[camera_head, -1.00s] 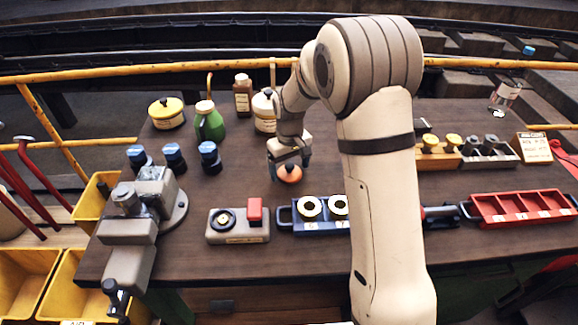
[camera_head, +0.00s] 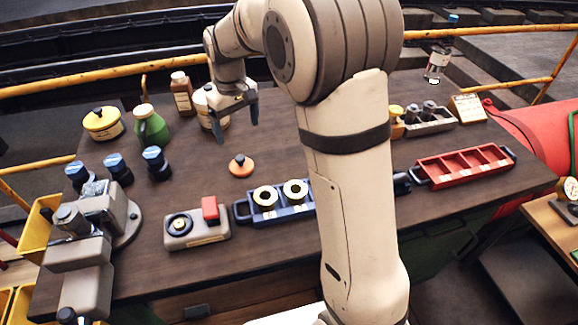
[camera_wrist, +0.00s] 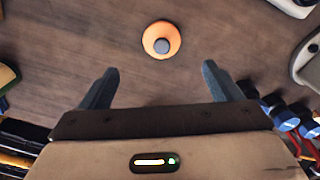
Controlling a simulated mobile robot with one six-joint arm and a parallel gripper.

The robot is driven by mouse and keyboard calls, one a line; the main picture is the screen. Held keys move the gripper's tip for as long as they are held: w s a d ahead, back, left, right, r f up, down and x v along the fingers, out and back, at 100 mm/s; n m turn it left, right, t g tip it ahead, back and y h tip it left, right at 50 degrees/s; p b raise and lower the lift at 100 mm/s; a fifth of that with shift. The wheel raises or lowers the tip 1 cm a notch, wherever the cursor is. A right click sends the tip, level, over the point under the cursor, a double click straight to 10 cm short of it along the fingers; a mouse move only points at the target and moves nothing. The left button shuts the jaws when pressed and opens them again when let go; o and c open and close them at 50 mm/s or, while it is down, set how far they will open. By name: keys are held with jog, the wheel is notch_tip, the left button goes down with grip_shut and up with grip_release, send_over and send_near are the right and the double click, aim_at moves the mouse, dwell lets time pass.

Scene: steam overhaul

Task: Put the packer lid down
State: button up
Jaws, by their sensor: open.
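The packer lid, an orange disc with a dark knob (camera_head: 241,166), lies on the wooden bench top behind the blue tray. In the wrist view the orange lid (camera_wrist: 161,40) lies flat on the wood, ahead of the fingertips and apart from them. My gripper (camera_head: 234,122) is open and empty, raised above the bench just behind the lid. In the wrist view the two fingers of my gripper (camera_wrist: 158,72) stand wide apart with nothing between them.
A blue tray (camera_head: 242,213) with two pale rings and a grey block with a red part (camera_head: 197,229) stand in front. Several blue-capped pieces (camera_head: 115,168) and a vise (camera_head: 75,240) are left. A red tray (camera_head: 465,166) is right. A green bottle (camera_head: 152,127) stands behind.

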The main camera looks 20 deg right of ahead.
jog(key=s+d+r+m+t, duration=0.1)
jog(key=s+d, duration=0.2)
jog(key=s, duration=0.5)
jog(key=s+d+m+t, duration=0.1)
jog(key=s+d, duration=0.3)
jog(key=s, duration=0.5)
jog(key=s+d+r+m, duration=0.1)
jog(key=s+d+m, duration=0.2)
jog(key=s, duration=0.6)
jog(key=shift+d+r+t, duration=0.3)
jog(key=shift+d+t, duration=0.1)
jog(key=shift+d, duration=0.05)
jog(key=shift+c, duration=0.5)
